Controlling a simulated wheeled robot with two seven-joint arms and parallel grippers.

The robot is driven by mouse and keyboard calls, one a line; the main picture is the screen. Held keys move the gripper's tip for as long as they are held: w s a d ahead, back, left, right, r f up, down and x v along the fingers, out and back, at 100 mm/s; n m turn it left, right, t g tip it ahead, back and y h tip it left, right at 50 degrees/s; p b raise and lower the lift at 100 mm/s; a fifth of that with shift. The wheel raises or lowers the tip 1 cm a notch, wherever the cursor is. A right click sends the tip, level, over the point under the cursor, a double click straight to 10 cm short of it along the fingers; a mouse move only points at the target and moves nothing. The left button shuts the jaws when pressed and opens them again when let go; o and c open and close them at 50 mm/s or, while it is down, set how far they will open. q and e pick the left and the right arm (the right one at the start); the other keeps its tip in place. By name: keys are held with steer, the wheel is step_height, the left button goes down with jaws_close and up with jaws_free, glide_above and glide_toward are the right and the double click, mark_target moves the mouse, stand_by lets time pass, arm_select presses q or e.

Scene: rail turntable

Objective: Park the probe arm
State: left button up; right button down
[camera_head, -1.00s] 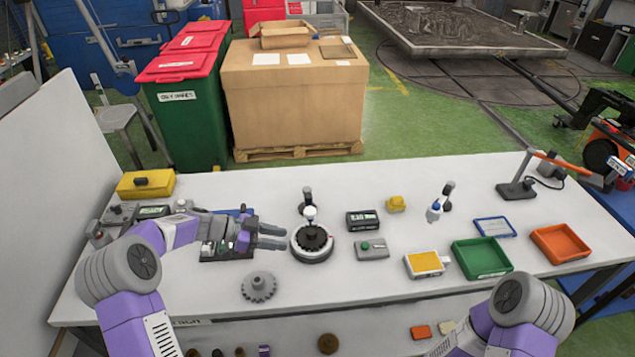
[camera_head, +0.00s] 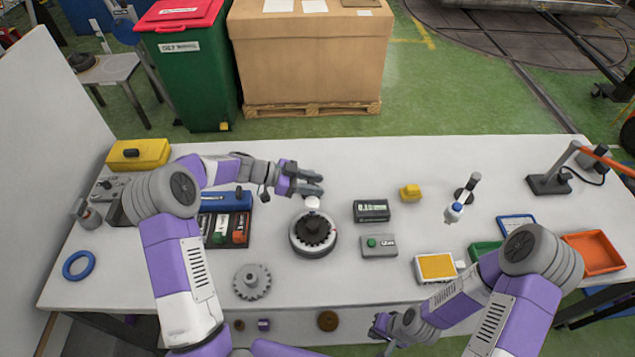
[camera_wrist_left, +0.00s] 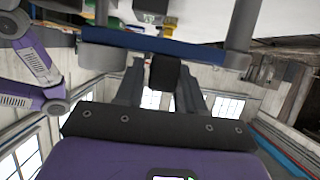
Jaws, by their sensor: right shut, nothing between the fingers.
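A round turntable (camera_head: 298,240) with a dark toothed disc (camera_head: 315,232) stands mid-table. A white knob (camera_head: 312,203) shows at its back edge, apparently part of the probe arm; the dark post behind it is hidden by my left gripper. My left gripper (camera_head: 318,182) is just behind and above the knob, with its fingers apart. I cannot tell whether it touches the probe arm. The left wrist view shows the dark fingers (camera_wrist_left: 162,92) at an odd angle, and no clear probe. My right gripper (camera_head: 380,328) is shut and empty at the table's front edge.
A grey gear (camera_head: 251,282) lies front left of the turntable. A display box (camera_head: 371,211) and a green-button box (camera_head: 379,245) stand to its right. A tray of cells (camera_head: 226,226) is to its left. A lamp stand (camera_head: 549,184) and an orange tray (camera_head: 592,252) are further right.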

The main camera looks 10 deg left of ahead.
arm_select(q)
steer(key=shift+w+d+f, duration=0.2)
steer(key=shift+d+f, duration=0.05)
steer(key=shift+d, duration=0.3)
jaws_close()
